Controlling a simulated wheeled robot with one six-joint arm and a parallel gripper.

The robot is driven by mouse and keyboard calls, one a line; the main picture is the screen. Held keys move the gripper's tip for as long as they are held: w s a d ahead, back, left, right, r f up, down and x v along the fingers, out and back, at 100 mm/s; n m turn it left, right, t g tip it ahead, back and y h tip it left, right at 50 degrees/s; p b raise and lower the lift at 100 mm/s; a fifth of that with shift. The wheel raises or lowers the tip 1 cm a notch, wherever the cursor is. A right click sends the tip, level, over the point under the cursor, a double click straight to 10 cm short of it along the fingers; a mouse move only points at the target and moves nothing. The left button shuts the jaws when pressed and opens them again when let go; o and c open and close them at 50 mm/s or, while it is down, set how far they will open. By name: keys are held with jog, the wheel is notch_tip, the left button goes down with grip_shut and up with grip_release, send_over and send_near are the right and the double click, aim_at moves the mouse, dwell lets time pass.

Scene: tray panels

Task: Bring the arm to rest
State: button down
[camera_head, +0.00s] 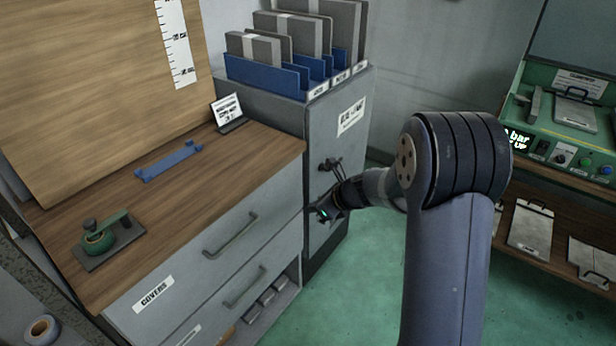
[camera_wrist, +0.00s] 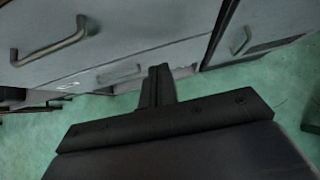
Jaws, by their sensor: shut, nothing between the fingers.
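My gripper (camera_wrist: 160,72) shows in the wrist view as two dark fingers pressed together, with nothing between them. In the head view my arm reaches left from its large dark joint, and its dark end (camera_head: 322,211) is in front of the grey cabinet (camera_head: 338,133), near the right end of the drawer unit (camera_head: 205,250). I cannot tell the exact gap between the gripper and the cabinet. In the wrist view, drawer fronts with a handle (camera_wrist: 55,45) lie ahead at upper left, and a cabinet handle (camera_wrist: 241,40) is at upper right.
A wooden worktop (camera_head: 190,205) holds a blue bracket (camera_head: 168,160), a green round tool (camera_head: 98,240) and a small sign (camera_head: 228,112). Blue file racks (camera_head: 265,77) stand on the cabinet. A green console (camera_head: 570,120) sits at right above a shelf with clipboards. Green floor (camera_head: 365,275) is open between.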

jog(key=shift+f, duration=0.1)
send_near(278, 210)
jog(key=x, duration=0.5)
jog(key=shift+s+d+f, duration=0.1)
jog(key=shift+s+f, duration=0.1)
jog(key=shift+f, duration=0.2)
jog(key=shift+w+a, duration=0.35)
jog(key=shift+a, duration=0.1)
